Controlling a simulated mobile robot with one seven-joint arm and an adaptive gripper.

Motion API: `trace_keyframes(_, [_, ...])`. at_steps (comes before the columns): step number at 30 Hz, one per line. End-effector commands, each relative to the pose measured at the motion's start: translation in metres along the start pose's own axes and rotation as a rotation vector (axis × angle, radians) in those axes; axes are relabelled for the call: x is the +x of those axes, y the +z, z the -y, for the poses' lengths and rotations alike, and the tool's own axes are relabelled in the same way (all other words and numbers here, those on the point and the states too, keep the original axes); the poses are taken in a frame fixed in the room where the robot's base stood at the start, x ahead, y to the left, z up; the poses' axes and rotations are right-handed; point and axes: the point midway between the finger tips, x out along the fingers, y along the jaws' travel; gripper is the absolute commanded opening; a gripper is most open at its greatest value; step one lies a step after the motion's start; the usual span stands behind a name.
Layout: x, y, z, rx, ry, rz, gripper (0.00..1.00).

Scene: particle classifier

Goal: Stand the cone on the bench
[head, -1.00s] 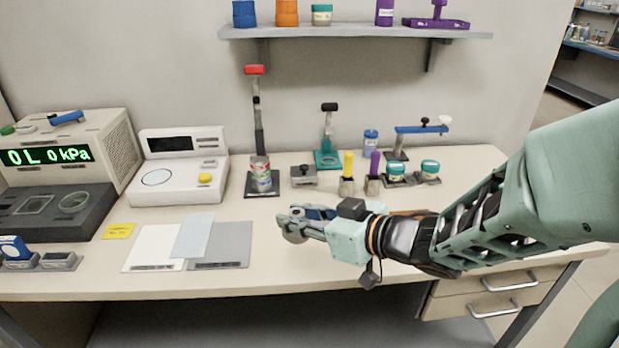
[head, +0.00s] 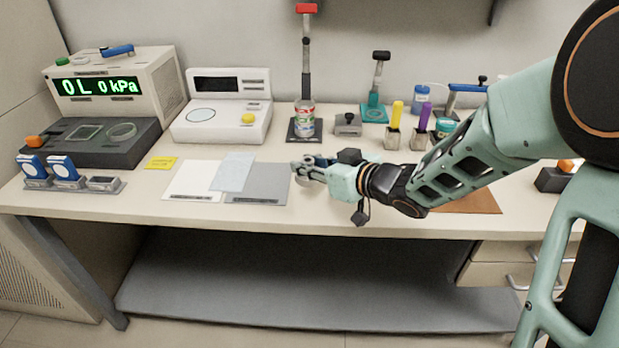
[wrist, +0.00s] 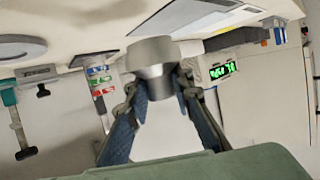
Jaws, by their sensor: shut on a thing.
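My gripper (head: 303,173) is over the front part of the bench (head: 140,196), just right of the grey mat. In the wrist view my gripper (wrist: 160,95) is shut on a grey metal cone (wrist: 152,56) with a round, wider end and a body that narrows between the fingertips. In the head view the cone is small and mostly hidden by the fingers. I cannot tell from these views whether it touches the bench.
The white mat (head: 190,181) and grey mat (head: 258,184) lie left of my gripper, with a pale blue sheet (head: 233,171) across them. A striped can (head: 305,120) stands behind. A brown mat (head: 470,202) lies right, partly behind my arm. Free bench lies in front.

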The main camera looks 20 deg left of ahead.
Motion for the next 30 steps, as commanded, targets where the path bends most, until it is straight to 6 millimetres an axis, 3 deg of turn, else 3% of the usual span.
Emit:
trace_keyframes(8, [0.020,0.012,-0.002,-0.001,-0.001,-0.002,0.00])
trace_keyframes(14, [0.029,0.039,-0.003,0.000,0.000,-0.002,0.00])
trace_keyframes(25, [0.030,0.042,-0.003,-0.001,0.001,-0.002,0.00])
trace_keyframes(26, [0.030,0.043,-0.003,-0.001,0.001,-0.001,0.22])
trace_keyframes(30, [0.029,0.042,-0.003,-0.001,0.001,0.000,0.37])
